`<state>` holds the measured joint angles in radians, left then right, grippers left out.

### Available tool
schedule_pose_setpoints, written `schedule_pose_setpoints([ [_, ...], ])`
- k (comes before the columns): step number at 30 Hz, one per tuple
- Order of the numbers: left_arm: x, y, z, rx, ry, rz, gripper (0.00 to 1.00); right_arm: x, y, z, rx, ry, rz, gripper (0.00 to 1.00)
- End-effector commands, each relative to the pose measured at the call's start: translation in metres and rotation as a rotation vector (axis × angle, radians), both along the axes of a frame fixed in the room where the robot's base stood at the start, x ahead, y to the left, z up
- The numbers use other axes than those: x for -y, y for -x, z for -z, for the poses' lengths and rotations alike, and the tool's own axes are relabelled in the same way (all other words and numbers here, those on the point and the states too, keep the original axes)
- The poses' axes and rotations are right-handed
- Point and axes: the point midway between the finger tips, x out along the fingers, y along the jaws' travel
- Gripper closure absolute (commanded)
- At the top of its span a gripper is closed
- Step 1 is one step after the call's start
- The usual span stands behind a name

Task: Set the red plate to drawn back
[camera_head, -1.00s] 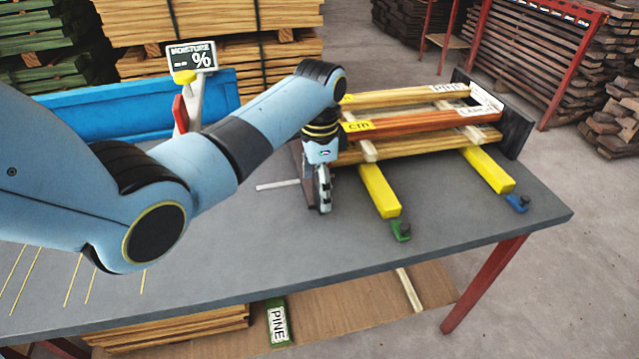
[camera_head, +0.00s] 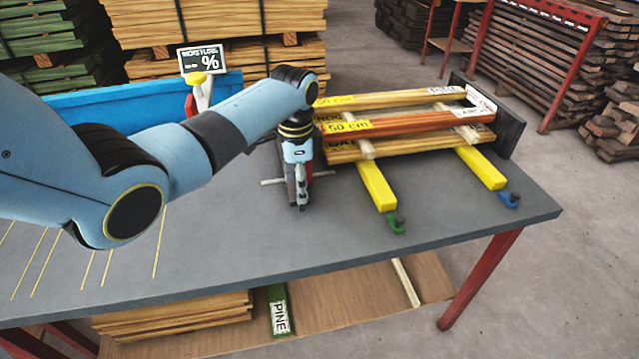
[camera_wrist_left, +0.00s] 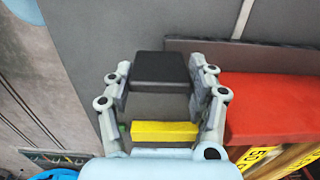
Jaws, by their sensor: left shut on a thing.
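The red plate (camera_wrist_left: 270,105) shows in the left wrist view, just right of my gripper's fingers, with the labelled boards beside it. In the head view only a sliver of it (camera_head: 310,169) shows behind my gripper. My left gripper (camera_wrist_left: 160,85) has its fingers on both sides of a black block (camera_wrist_left: 160,68) and is shut on it. Any join between block and plate is hidden. In the head view the gripper (camera_head: 299,203) points down close over the grey table, left of the board ends. My right gripper is not in view.
Several labelled boards (camera_head: 410,122) lie on two yellow bars (camera_head: 378,186) against a dark end plate (camera_head: 508,133). A thin pale rod (camera_head: 326,174) runs by my gripper. The front table surface (camera_head: 240,240) is clear.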

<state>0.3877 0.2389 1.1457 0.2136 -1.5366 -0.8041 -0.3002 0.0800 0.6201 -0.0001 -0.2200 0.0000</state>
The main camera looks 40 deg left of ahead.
Motion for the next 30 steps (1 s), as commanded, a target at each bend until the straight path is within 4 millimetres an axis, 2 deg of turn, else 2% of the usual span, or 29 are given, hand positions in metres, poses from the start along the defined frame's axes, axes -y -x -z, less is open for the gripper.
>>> schedule_pose_setpoints([
  [1,-0.005,0.009,-0.005,-0.010,0.004,-0.001,1.00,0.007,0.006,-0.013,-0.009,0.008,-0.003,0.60],
  [4,-0.013,0.020,-0.006,-0.011,0.007,-0.001,1.00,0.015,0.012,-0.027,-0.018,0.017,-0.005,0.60],
  [9,-0.030,0.040,-0.005,-0.011,0.007,-0.001,1.00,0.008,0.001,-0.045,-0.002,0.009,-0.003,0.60],
  [13,-0.037,0.049,-0.003,-0.009,0.007,-0.001,1.00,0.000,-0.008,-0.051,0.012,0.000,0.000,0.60],
  [17,-0.039,0.050,-0.001,-0.009,0.006,0.000,1.00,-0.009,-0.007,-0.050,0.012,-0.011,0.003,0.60],
  [22,-0.040,0.051,0.000,-0.011,0.005,0.000,1.00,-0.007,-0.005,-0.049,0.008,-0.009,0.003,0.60],
  [23,-0.040,0.051,0.000,-0.012,0.004,0.000,0.42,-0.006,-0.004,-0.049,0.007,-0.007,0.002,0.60],
  [28,-0.039,0.050,-0.001,-0.009,0.006,0.000,0.20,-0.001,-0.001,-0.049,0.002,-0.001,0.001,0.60],
  [30,-0.039,0.049,-0.001,-0.007,0.007,0.000,0.19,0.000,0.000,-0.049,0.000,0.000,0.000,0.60],
])
